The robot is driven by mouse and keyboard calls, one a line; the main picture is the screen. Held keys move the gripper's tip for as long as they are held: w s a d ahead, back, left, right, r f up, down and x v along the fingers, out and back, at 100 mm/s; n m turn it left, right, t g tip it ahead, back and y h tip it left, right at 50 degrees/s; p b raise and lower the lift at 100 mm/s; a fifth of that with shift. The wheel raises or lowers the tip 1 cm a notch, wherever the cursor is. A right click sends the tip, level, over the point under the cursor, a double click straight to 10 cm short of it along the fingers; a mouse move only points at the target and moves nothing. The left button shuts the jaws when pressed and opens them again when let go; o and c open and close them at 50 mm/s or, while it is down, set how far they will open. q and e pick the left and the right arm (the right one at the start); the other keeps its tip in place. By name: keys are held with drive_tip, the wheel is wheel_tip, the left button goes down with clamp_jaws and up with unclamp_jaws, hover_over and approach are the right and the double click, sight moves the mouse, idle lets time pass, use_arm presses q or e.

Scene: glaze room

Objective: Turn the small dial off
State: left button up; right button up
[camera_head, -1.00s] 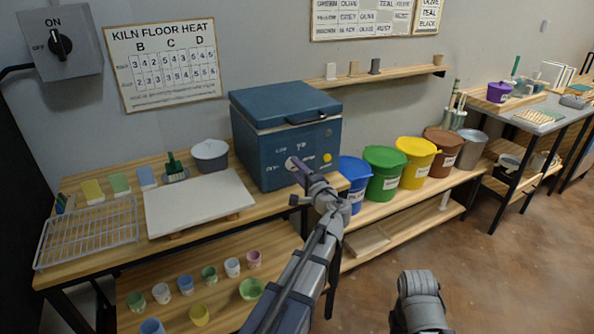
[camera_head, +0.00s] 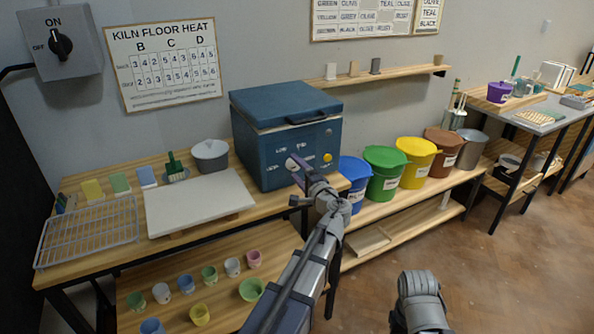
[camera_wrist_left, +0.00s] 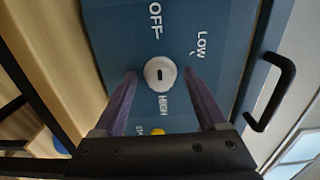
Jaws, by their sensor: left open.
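The small dial (camera_wrist_left: 160,73) is a round white knob with a short dark mark, on the front of the blue kiln box (camera_head: 262,150). In the left wrist view it has OFF, LOW and HIGH labels around it; I cannot tell which label the mark points to. My left gripper (camera_wrist_left: 160,77) is open, with one purple finger on each side of the dial and visible gaps to it. In the head view the gripper (camera_head: 296,169) is at the kiln's front and partly covers the dial.
A yellow button (camera_wrist_left: 157,132) and a black handle (camera_wrist_left: 272,95) are on the kiln near the fingers. A larger black switch (camera_head: 61,43) marked ON and OFF is on a grey wall box. Lidded buckets, including a blue one (camera_head: 354,178), stand right of the kiln.

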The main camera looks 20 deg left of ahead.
use_arm(q)
drive_tip(key=v, duration=0.7)
drive_tip(key=shift+s+d, duration=0.25)
drive_tip(key=shift+d, duration=0.1)
drive_tip(key=s+d+f+n+g+h, duration=0.2)
drive_tip(key=s+d+f+g+h, duration=0.15)
drive_tip(key=s+f, duration=0.35)
drive_tip(key=s+d+f+n+g+h, duration=0.25)
drive_tip(key=s+d+f, duration=0.25)
drive_tip(key=f, duration=0.4)
drive_tip(key=s+d+f+g+h, duration=0.3)
drive_tip(key=s+d, duration=0.3)
drive_tip(key=s+d+f+g+h, duration=0.25)
drive_tip(key=s+d+h, duration=0.2)
drive_tip(key=d, duration=0.25)
wheel_tip(320, 180, up, 14)
drive_tip(key=s+p, duration=0.1)
drive_tip(key=p, duration=1.3)
drive_tip(key=shift+d+m+p, duration=0.25)
drive_tip(key=shift+m+p, duration=0.05)
drive_tip(key=shift+m, duration=0.15)
drive_tip(key=shift+y, duration=0.25)
